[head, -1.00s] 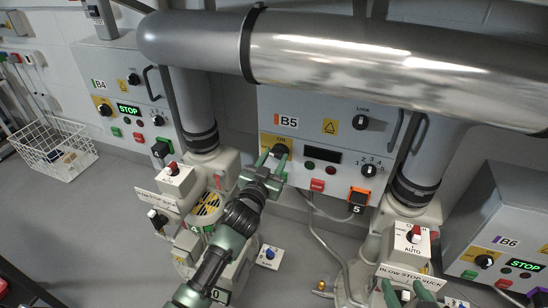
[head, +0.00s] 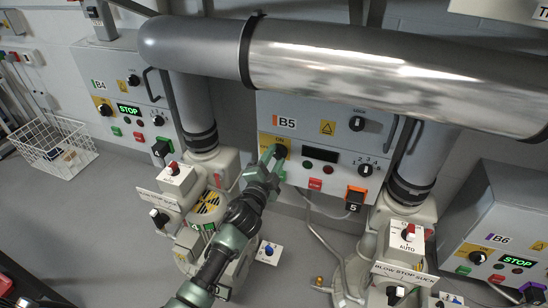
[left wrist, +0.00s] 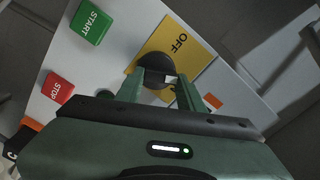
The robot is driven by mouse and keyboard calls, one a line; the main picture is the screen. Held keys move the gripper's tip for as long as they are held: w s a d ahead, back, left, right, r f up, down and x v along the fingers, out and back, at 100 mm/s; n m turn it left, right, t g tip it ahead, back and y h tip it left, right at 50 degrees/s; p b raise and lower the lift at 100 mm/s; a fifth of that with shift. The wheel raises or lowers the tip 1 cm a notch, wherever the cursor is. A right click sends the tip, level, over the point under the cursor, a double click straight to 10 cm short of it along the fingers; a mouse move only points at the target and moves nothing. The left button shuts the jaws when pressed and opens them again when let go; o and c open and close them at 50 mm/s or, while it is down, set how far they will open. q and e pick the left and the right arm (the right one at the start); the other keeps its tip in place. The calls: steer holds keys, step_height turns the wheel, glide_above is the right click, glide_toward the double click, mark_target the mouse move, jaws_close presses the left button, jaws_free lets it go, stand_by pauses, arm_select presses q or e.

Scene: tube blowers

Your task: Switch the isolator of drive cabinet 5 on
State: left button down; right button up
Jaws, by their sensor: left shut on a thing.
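Drive cabinet 5 (head: 340,112) is the grey box labelled B5 in the middle of the head view. Its isolator is a black rotary knob (head: 281,151) on a yellow plate at the cabinet's left side. My left gripper (head: 272,156) is shut on this knob and partly covers it. In the left wrist view both fingers (left wrist: 158,84) are on either side of the black knob (left wrist: 152,66), beside the word OFF on the yellow plate (left wrist: 184,38). The cabinet's display (head: 320,156) is dark. My right gripper is not in view.
A green START button (left wrist: 90,22) and red STOP button (left wrist: 58,88) are near the knob. A large metal pipe (head: 380,70) crosses above the cabinet. Cabinets B4 (head: 108,70) and B6 (head: 515,225) show green STOP displays. Blower units stand below on both sides.

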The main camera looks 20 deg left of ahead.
arm_select(q)
steer(key=m, duration=0.2)
steer(key=shift+d+f+m, duration=0.1)
steer(key=shift+m, duration=0.3)
steer(key=shift+d+m, duration=0.1)
steer(key=shift+m, duration=1.3)
steer(key=c, duration=0.9)
jaws_free()
steer(key=shift+s, duration=0.1)
